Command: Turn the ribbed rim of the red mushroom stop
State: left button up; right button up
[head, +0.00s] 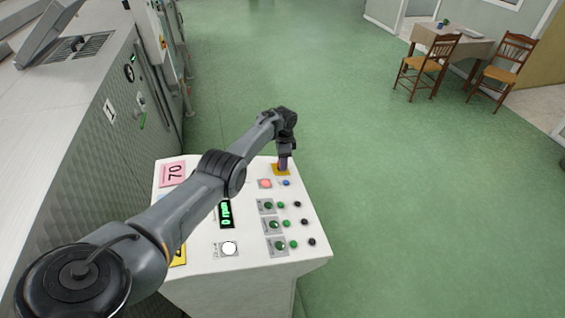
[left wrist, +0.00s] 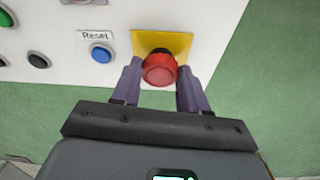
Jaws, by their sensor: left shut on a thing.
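The red mushroom stop (left wrist: 159,69) sits on a yellow square plate (left wrist: 178,42) at the edge of the white control panel. In the left wrist view, one purple finger of my left gripper (left wrist: 159,80) is on each side of its rim, and the gripper is shut on it. In the head view my left gripper (head: 283,163) points down at the yellow plate (head: 276,172) at the panel's far end, and hides the stop. My right gripper is not in view.
A blue button (left wrist: 101,53) labelled Reset is beside the yellow plate. A lit red button (head: 265,183), several green and black buttons and a green display (head: 226,213) are on the panel (head: 312,232).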

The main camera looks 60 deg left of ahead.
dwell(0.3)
pick_arm(q)
jog(key=o, duration=1.1)
jog(key=shift+c, duration=0.2)
jog(key=shift+r, duration=0.1)
jog(key=shift+r, duration=0.25)
notch_tip(320, 180, up, 10)
jog(key=p, duration=0.2)
jog(key=shift+w, duration=0.35)
jog(key=shift+a, duration=0.1)
